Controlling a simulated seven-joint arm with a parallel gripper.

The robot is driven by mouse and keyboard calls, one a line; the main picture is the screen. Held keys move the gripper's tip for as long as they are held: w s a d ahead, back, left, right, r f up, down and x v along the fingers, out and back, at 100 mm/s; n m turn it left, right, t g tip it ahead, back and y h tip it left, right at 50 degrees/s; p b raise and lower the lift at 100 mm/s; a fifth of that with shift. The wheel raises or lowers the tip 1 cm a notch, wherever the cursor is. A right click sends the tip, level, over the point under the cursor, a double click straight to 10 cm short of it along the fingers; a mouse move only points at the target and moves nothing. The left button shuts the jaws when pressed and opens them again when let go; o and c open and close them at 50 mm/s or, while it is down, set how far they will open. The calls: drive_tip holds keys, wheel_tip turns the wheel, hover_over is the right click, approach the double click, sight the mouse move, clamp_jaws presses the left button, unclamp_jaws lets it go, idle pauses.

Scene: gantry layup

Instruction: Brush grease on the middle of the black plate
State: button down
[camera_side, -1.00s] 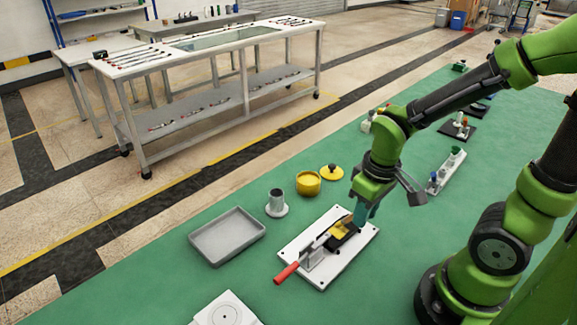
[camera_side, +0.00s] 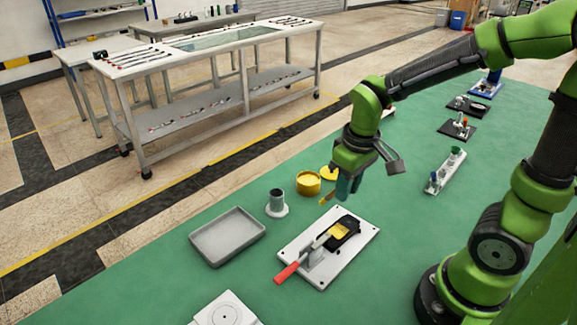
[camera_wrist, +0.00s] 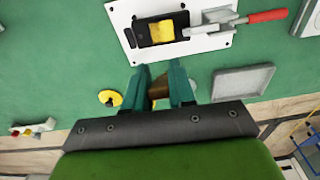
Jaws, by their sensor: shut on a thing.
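The black plate (camera_side: 349,224) lies on a white base board with a red-handled clamp (camera_side: 290,271). A yellow patch (camera_side: 338,230) covers its middle; the plate (camera_wrist: 144,35) and yellow patch (camera_wrist: 162,31) also show in the wrist view. My gripper (camera_side: 344,189) is raised above the green table, behind the board and near the yellow pot (camera_side: 308,184). Its teal fingers (camera_wrist: 160,80) are shut on a brown brush (camera_wrist: 158,95), mostly hidden between them. The brush's yellowish tip (camera_side: 326,200) pokes out left of the fingers, clear of the plate.
A yellow lid with a dark knob (camera_side: 328,171) lies behind the pot, partly covered by my gripper. A grey cup on a round foot (camera_side: 276,206) and a grey tray (camera_side: 228,236) stand at left. A small block with pegs (camera_side: 446,172) is at right.

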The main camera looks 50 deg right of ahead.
drive_tip(key=shift+r, duration=2.65)
drive_tip(key=shift+f, duration=0.1)
drive_tip(key=shift+w+a+g, duration=0.25)
drive_tip(key=shift+a+g, duration=0.05)
drive_tip(key=shift+g, duration=0.1)
drive_tip(key=shift+s+a+f+m+g+h, duration=0.15)
drive_tip(key=shift+s+f+m+g+h, duration=0.15)
drive_tip(key=shift+g, duration=0.25)
drive_tip(key=shift+s+a+f+m+g+h, duration=0.1)
drive_tip(key=shift+a+m+g+h, duration=0.1)
drive_tip(key=shift+g+h, duration=0.3)
